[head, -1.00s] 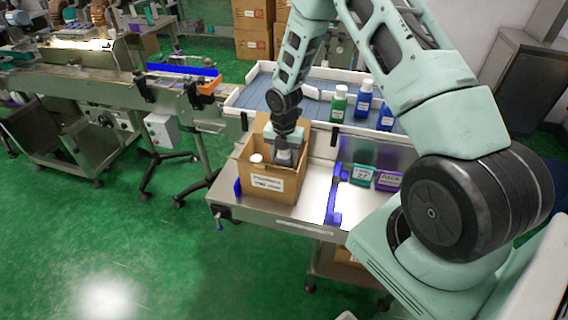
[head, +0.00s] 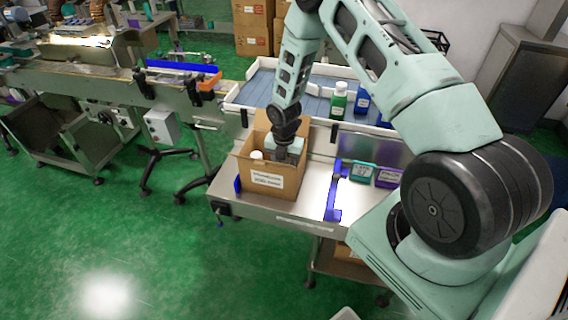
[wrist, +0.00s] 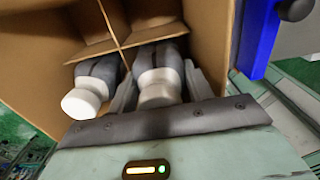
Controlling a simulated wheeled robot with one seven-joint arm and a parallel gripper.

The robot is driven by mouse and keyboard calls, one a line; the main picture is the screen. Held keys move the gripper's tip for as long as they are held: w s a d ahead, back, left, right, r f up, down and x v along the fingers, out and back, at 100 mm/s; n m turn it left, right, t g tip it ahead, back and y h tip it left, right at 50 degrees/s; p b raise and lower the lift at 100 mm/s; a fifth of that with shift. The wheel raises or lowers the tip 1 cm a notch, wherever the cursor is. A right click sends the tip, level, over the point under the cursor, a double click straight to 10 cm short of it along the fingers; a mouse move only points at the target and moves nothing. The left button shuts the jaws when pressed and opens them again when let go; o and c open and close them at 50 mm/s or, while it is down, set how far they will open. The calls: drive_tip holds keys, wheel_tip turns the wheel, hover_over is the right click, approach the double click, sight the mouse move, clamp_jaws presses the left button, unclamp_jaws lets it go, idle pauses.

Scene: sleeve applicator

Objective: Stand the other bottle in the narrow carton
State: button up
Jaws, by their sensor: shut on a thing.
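The open cardboard carton (head: 285,190) stands on the steel table with a printed label on its front. Crossed dividers (wrist: 117,42) split its inside into compartments. One bottle with a white cap (wrist: 88,92) is in a compartment on the left of the wrist view; its cap also shows in the head view (head: 257,155). My gripper (wrist: 160,92) is down inside the carton, shut on a second white-capped bottle (wrist: 158,72), which is in the compartment beside it across a divider. Its base is hidden, so I cannot tell whether it touches the carton floor.
A tray (head: 238,95) behind the carton holds a green bottle (head: 339,100) and blue bottles (head: 362,101). A blue guide (head: 335,200) and green and purple labelled packs (head: 362,172) lie right of the carton. A conveyor line (head: 110,90) stands at left.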

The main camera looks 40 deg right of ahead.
drive_tip(key=o, duration=0.9)
drive_tip(key=shift+f, duration=0.1)
drive_tip(key=shift+r+p, duration=0.45)
drive_tip(key=shift+r, duration=0.45)
wheel_tip(320, 180, up, 11)
drive_tip(key=b, duration=0.2)
drive_tip(key=shift+b, duration=0.4)
drive_tip(key=s+a+r+m, duration=0.4)
drive_tip(key=s+a+r, duration=0.2)
drive_tip(key=a, duration=0.4)
drive_tip(key=s+a+r+m, duration=0.5)
drive_tip(key=a+r, duration=0.1)
drive_tip(key=a, duration=0.3)
drive_tip(key=s+a+r+m, duration=0.2)
drive_tip(key=s+a+m, duration=0.1)
drive_tip(key=s, duration=0.6)
drive_tip(key=s+a+r+m, duration=0.3)
drive_tip(key=s+m, duration=0.2)
drive_tip(key=s, duration=0.4)
drive_tip(key=shift+s+a+m+y, duration=0.15)
drive_tip(key=shift+a+m+y, duration=0.15)
drive_tip(key=shift+a+m, duration=0.1)
